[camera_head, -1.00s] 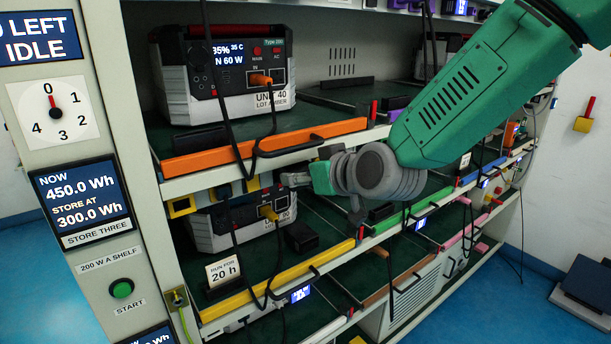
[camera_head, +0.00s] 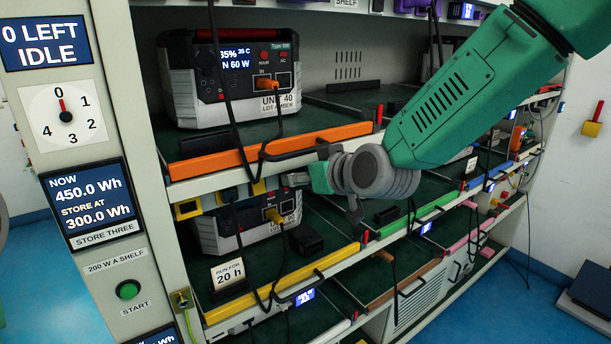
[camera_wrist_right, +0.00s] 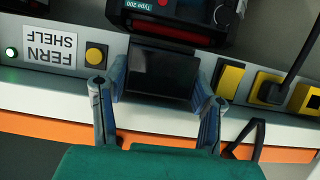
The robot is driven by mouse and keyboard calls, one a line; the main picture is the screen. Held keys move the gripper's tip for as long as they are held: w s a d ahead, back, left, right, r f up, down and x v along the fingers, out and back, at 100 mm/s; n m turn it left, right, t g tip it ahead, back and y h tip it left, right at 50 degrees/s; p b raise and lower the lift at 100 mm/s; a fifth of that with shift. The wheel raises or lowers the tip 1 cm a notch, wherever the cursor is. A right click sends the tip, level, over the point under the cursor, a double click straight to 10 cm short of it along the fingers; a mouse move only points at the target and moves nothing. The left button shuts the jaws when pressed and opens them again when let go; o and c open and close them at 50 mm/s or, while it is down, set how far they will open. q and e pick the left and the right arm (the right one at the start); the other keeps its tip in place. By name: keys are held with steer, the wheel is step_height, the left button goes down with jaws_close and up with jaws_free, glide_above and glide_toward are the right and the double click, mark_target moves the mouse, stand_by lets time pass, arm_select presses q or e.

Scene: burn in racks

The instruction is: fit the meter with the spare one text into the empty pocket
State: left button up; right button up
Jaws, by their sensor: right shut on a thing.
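My right gripper (camera_head: 322,177) reaches in from the right, at the shelf edge below the orange bar. In the right wrist view, its two fingers (camera_wrist_right: 160,103) are shut on a black meter (camera_wrist_right: 160,75) with a dark, blank face. The meter is in front of the grey shelf edge strip, between a yellow button and yellow-framed sockets. I cannot tell whether it is seated in a pocket or only held before the strip; anything behind it is hidden. No "spare one" text is readable on it. My left gripper is not in view.
Yellow-framed sockets (camera_wrist_right: 228,78) line the strip; one (camera_wrist_right: 265,88) has a black cable. A FERN SHELF label (camera_wrist_right: 50,47) and yellow button (camera_wrist_right: 96,55) are on the other side. Unit 40 (camera_head: 235,85) stands above, with hanging cables (camera_head: 232,110) left of the gripper.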

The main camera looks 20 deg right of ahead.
steer(key=o, duration=1.7)
steer(key=shift+w, duration=0.15)
